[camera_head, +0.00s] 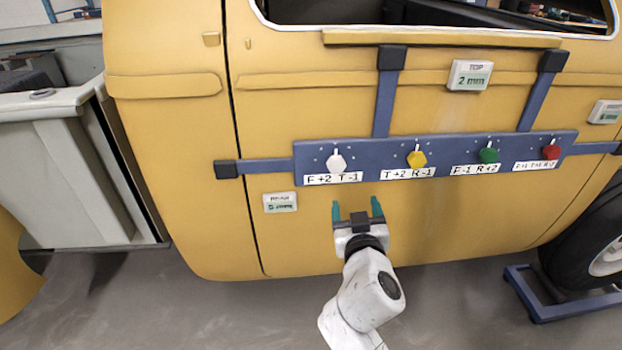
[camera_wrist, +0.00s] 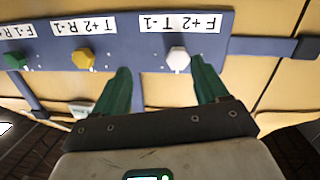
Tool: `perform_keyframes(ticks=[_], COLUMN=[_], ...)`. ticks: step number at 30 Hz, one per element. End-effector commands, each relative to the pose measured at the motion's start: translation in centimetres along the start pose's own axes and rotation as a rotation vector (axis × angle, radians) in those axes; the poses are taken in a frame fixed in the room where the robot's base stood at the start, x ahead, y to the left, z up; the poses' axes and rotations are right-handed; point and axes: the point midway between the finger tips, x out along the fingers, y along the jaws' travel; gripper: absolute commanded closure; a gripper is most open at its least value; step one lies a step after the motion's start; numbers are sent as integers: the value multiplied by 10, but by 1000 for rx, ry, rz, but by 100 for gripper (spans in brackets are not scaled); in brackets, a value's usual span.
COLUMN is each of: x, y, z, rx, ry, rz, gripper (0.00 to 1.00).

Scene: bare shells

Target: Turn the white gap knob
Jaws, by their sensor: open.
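The white gap knob (camera_head: 336,162) is the leftmost knob on a blue bar (camera_head: 377,158) fixed across the yellow door. Its label below reads "F+2 T-1". My gripper (camera_head: 358,210) is open and empty, below the bar and slightly right of the white knob, apart from it. In the wrist view the white knob (camera_wrist: 178,58) shows between the two green fingers of my gripper (camera_wrist: 165,85), nearer the right finger and beyond the tips. The bar (camera_wrist: 140,50) appears upside down there.
A yellow knob (camera_head: 416,158), a green knob (camera_head: 488,155) and a red knob (camera_head: 551,151) sit along the bar to the right. Gap displays sit at the top (camera_head: 470,75) and rear (camera_head: 280,202). A wheel (camera_head: 600,245) stands at right.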

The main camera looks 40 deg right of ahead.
Motion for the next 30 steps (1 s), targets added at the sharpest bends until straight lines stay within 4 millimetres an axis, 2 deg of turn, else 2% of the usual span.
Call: perform_keyframes(ticks=[3,6,11,22,30], x=[6,10,28,92,112], y=[-10,-13,-12,-14,-15], z=[-18,-25,-29,-35,-35], rx=[0,-1,-1,-1,-1], ry=[85,108,110,107,106], rz=[-17,-24,-22,-23,-24], gripper=[27,27,27,27,27])
